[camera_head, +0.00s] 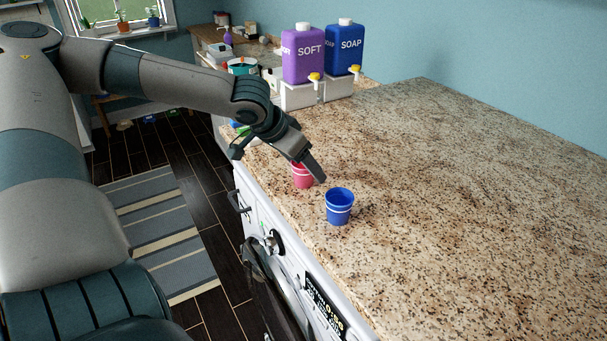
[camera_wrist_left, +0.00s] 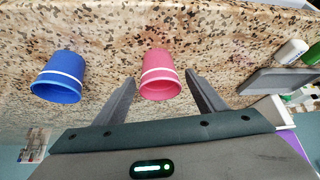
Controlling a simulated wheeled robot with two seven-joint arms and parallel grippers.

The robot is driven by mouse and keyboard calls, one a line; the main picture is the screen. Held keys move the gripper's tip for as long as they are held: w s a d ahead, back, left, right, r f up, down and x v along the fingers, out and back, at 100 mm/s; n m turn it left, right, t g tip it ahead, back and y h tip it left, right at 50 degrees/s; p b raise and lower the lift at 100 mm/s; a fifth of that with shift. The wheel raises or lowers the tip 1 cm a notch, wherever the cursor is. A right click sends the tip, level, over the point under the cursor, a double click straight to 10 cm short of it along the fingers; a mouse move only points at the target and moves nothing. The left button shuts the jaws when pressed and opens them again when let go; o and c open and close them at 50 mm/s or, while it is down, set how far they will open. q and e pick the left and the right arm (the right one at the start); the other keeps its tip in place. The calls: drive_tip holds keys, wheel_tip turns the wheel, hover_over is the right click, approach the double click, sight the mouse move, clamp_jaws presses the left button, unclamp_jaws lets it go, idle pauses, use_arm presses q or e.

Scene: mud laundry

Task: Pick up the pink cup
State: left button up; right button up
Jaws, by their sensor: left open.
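The pink cup (camera_head: 302,178) stands on the speckled countertop, partly hidden behind my left gripper in the head view. My left gripper (camera_head: 312,172) is open at the cup. In the left wrist view the pink cup (camera_wrist_left: 160,76), with a white band, shows between the two spread fingers of the gripper (camera_wrist_left: 160,92). The fingers appear apart from its sides. A blue cup (camera_head: 339,206) with a white band stands just right of and nearer than the pink one. It also shows in the left wrist view (camera_wrist_left: 60,78), outside the fingers. My right gripper is not in view.
A purple SOFT dispenser (camera_head: 303,55) and a blue SOAP dispenser (camera_head: 345,48) stand on white stands at the back. The countertop (camera_head: 480,190) is clear to the right. Its front edge runs close by the cups, above a washing machine (camera_head: 290,270).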

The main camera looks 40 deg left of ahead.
use_arm(q)
drive_tip(key=c, duration=1.1)
drive_tip(key=shift+r, duration=0.1)
drive_tip(key=shift+w+r, duration=0.1)
drive_tip(key=shift+r, duration=0.65)
wheel_tip(320, 180, up, 2)
drive_tip(key=shift+r+b, duration=0.1)
drive_tip(key=shift+b, duration=0.45)
drive_tip(key=s+d+r+b, duration=0.1)
drive_tip(key=s+d+r, duration=0.1)
drive_tip(key=d, duration=0.1)
drive_tip(key=s+d+r+b, duration=0.1)
drive_tip(key=s+d+r, duration=0.1)
drive_tip(key=s+d, duration=0.1)
drive_tip(key=s+d+r+b, duration=0.1)
drive_tip(key=s+d+r, duration=0.1)
drive_tip(key=d+r, duration=0.1)
drive_tip(key=shift+s+r+b, duration=0.1)
drive_tip(key=shift+s+b, duration=0.2)
